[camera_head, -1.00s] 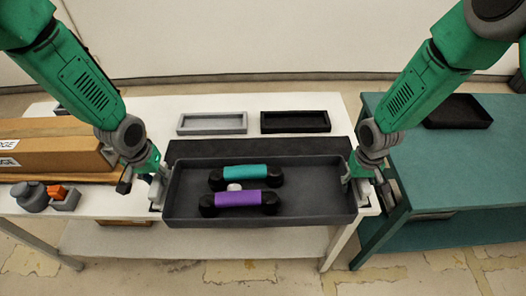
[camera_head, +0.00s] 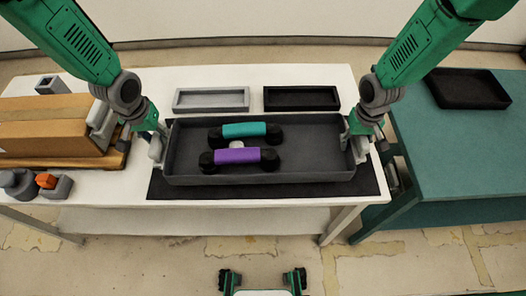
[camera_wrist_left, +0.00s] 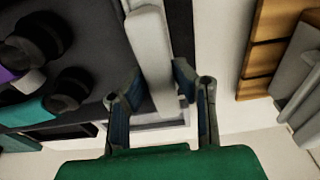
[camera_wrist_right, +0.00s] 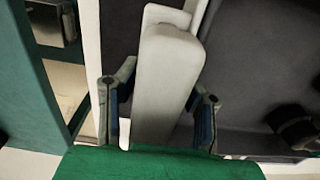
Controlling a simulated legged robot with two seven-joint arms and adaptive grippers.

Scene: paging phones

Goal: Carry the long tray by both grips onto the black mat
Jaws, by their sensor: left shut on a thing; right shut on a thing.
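The long dark grey tray (camera_head: 300,165) is over the black mat (camera_head: 165,189), whose front and side edges show around it. I cannot tell whether the tray touches the mat. In it lie a teal phone handset (camera_head: 244,130), a purple phone handset (camera_head: 238,156) and a small white piece (camera_head: 237,142) between them. My left gripper (camera_head: 158,146) is shut on the tray's left grip (camera_wrist_left: 155,60). My right gripper (camera_head: 357,142) is shut on the right grip (camera_wrist_right: 165,80). The tray looks level.
A grey shallow tray (camera_head: 211,98) and a black shallow tray (camera_head: 301,98) stand behind on the white table (camera_head: 110,190). A cardboard box (camera_head: 50,125) is at left, with grey and orange parts (camera_head: 47,181) before it. A teal table (camera_head: 455,150) stands at right.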

